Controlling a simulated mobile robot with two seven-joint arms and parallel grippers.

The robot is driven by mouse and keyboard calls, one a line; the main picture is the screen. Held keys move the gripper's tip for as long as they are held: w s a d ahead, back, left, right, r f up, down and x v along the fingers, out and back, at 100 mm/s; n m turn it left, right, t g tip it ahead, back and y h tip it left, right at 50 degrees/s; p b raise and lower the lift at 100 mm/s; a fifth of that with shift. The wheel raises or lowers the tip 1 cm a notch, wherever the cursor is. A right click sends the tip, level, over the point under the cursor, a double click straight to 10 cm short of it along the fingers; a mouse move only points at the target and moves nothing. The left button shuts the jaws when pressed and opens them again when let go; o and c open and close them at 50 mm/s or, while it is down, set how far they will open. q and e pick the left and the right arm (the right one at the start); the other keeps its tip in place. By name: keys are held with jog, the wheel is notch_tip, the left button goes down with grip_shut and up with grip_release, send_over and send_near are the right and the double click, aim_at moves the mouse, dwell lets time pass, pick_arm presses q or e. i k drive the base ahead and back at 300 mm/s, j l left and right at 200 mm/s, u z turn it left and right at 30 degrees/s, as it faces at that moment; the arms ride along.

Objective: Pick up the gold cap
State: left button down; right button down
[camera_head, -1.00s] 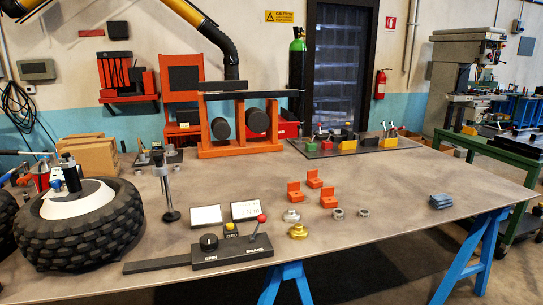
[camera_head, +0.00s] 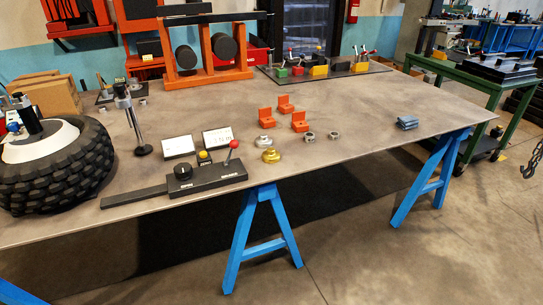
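The gold cap (camera_head: 271,156) sits on the grey table (camera_head: 350,137) near its front edge, just right of the black control box with the red-knobbed lever. A silver cap (camera_head: 263,141) of similar shape stands right behind it. Neither of my grippers shows in the head view, so their state cannot be seen.
The black control box (camera_head: 207,178) and its lever stand left of the gold cap. Orange brackets (camera_head: 266,118) and metal rings (camera_head: 309,137) lie behind and to the right. A tyre (camera_head: 60,170) is at the left.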

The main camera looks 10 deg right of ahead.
aim_at(270, 155)
jog(key=i+l+z, duration=0.25)
jog(key=i+l, duration=0.2)
jog(key=i+l+z, duration=0.25)
jog(key=i+l, duration=0.3)
jog(key=i+j, duration=0.15)
jog(key=i, duration=0.3)
